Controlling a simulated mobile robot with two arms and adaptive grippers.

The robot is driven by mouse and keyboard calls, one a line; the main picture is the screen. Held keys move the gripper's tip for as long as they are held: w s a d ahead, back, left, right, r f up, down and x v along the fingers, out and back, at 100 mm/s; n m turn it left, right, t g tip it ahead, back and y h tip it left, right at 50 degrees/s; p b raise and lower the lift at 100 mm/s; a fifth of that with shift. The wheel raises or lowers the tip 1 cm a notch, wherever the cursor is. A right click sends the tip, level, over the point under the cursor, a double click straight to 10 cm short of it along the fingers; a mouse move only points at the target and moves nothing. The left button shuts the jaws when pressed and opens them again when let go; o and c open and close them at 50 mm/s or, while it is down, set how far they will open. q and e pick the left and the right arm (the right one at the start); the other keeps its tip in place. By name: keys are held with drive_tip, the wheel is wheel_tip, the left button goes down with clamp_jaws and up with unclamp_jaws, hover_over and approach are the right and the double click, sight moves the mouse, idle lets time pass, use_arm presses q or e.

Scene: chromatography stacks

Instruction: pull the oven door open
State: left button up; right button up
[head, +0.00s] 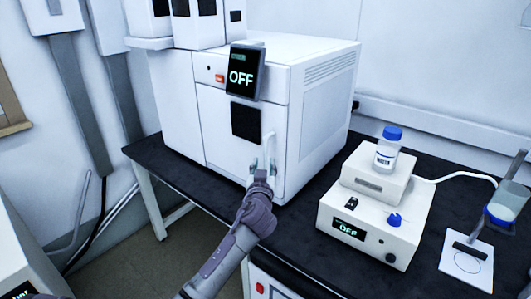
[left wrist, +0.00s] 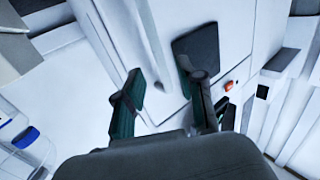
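The oven (head: 322,105) is a white box on the black bench, with a dark OFF display on its upper front. Its door (head: 217,125) has a dark window and looks shut, flush with the front. A pale upright bar handle (head: 270,143) is on the door's right side. My left gripper (head: 262,168) is at the handle's lower part. In the left wrist view, its two dark fingers (left wrist: 166,98) stand apart, with the handle (left wrist: 154,40) running down between them. I cannot tell whether either finger touches the handle. My right gripper is in neither view.
A white stirrer-like device (head: 375,222) with a blue-capped bottle (head: 387,150) stands right of the oven. The black bench top (head: 300,240) is bare just before the oven's right side.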

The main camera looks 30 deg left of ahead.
sight(265, 156)
use_arm(q)
drive_tip(key=x, duration=0.6)
drive_tip(key=shift+w+a, duration=0.1)
drive_tip(key=shift+w, duration=0.1)
clamp_jaws()
drive_tip(key=shift+p, duration=0.3)
